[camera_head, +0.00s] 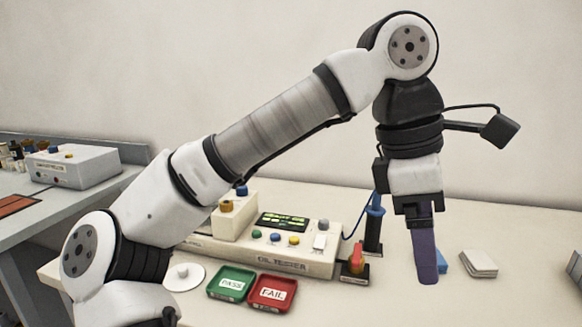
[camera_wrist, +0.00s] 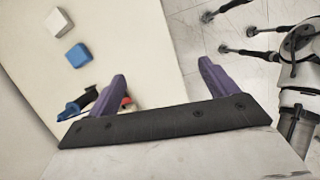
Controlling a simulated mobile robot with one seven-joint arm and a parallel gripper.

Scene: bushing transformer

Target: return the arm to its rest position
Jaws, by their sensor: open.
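My arm reaches up and to the right across the head view, then bends down at the wrist. My gripper (camera_head: 427,280) points down at the right side of the bench, with its purple fingers lined up one behind the other. The wrist view shows the two fingers of my gripper (camera_wrist: 162,74) spread wide apart with nothing between them, so it is open and empty. The fingers look to be above the bench top, but the exact gap is hard to tell.
An oil tester (camera_head: 290,245) stands behind green PASS (camera_head: 230,284) and red FAIL (camera_head: 271,293) trays. A blue block (camera_head: 441,262) and a white stack (camera_head: 478,264) lie near my gripper. A dark post with a blue top (camera_head: 374,225) stands left of it. A side bench (camera_head: 75,215) is at left.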

